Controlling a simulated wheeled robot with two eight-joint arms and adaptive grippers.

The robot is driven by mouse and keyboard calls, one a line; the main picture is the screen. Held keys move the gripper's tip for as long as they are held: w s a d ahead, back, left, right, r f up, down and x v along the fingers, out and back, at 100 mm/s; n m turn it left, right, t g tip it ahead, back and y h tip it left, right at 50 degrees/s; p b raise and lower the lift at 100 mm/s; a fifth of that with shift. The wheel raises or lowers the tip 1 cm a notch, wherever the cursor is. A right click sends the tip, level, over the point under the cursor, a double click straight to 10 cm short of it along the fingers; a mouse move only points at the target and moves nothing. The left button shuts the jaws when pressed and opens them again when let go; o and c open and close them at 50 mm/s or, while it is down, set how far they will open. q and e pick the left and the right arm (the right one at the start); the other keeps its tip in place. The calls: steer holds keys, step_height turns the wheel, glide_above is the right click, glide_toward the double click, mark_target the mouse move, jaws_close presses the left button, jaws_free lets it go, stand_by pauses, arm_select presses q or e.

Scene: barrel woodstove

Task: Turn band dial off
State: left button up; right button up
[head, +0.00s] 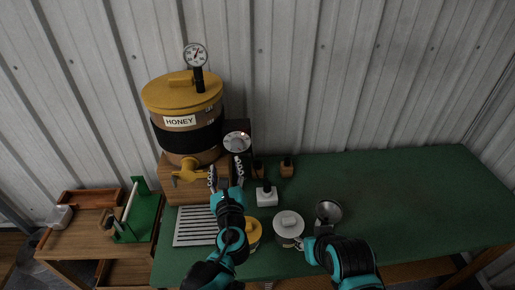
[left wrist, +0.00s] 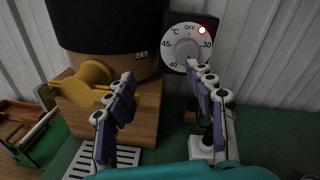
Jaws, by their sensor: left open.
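The band dial (head: 237,142) is a pale round knob on a black control box right of the honey tank. In the left wrist view the dial (left wrist: 186,48) has a scale with OFF at the top, 30 and 45 at the sides and 40 at lower left. A red light (left wrist: 202,30) glows at its upper right. A small red mark shows low on the knob. My left gripper (head: 226,174) is open and empty, in front of and below the dial; its fingers (left wrist: 160,88) are spread apart. My right gripper (head: 320,232) is low at the right, its fingers unclear.
The honey tank (head: 184,108) with yellow tap (head: 190,172) stands on a wooden block at the left. The green tabletop (head: 420,190) is clear at the right.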

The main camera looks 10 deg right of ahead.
mark_target(237, 148)
arm_select(q)
steer(key=w+d+m, duration=0.1)
steer(key=w, duration=0.1)
steer(key=w+d+m+h+b, duration=0.1)
steer(key=w, duration=0.2)
steer(key=w+d+m, duration=0.1)
steer(key=w, duration=0.1)
steer(key=shift+w+d+r+t+b, duration=0.15)
steer(key=shift+w+d+t+b, duration=0.15)
steer(key=shift+w+d+b, duration=0.1)
arm_select(e)
steer(key=shift+s+d+f, duration=0.1)
steer(key=shift+d+f, duration=0.05)
steer(key=shift+f, duration=0.3)
steer(key=shift+s+d+f, duration=0.1)
steer(key=shift+f, duration=0.3)
arm_select(q)
steer(key=c, duration=1.1)
